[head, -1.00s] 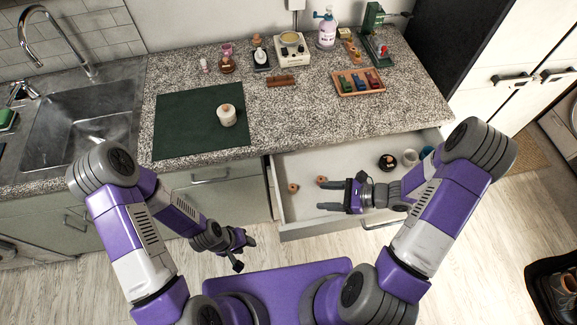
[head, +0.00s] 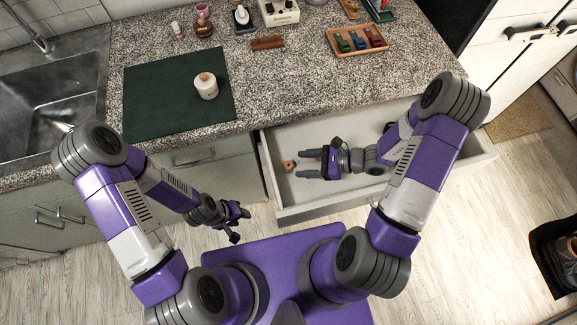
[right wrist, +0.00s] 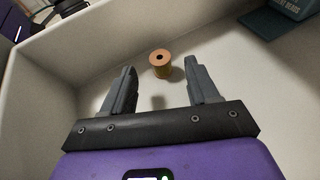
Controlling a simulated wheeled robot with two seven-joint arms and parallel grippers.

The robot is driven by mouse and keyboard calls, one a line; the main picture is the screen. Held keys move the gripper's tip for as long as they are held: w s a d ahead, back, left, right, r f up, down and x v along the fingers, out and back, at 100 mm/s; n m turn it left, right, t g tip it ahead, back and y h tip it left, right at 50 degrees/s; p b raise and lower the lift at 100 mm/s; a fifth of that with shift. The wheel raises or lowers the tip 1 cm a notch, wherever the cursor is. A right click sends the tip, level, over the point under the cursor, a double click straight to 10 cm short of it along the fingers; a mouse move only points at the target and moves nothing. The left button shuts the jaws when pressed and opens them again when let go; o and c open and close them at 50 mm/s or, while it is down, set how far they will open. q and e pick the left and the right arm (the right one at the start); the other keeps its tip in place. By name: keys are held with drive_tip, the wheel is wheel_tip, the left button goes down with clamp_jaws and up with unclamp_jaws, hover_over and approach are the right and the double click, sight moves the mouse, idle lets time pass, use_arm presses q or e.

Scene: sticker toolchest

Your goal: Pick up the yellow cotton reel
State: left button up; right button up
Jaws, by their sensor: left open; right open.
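In the head view a small reel (head: 290,166) shows near the drawer's left end, just left of my right fingertips. My right gripper (head: 299,164) is open and empty, low in the drawer. In the right wrist view the reel lies just past the gap between its two fingers (right wrist: 160,80), apart from both. My left gripper (head: 242,225) is open and empty, outside the drawer over the floor.
The open drawer (head: 330,207) has low pale walls around my right gripper; its right part is hidden by my arm. A blue box (right wrist: 295,10) lies farther off in it. The counter above holds a green mat (head: 160,105), a pale round pot (head: 206,88) and a wooden tray (head: 345,52).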

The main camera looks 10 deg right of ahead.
sight(287, 165)
drive_tip(key=x, duration=0.3)
drive_tip(key=shift+a+f+b, duration=0.1)
drive_tip(key=shift+a+b, duration=0.15)
drive_tip(key=shift+b, duration=0.05)
clamp_jaws()
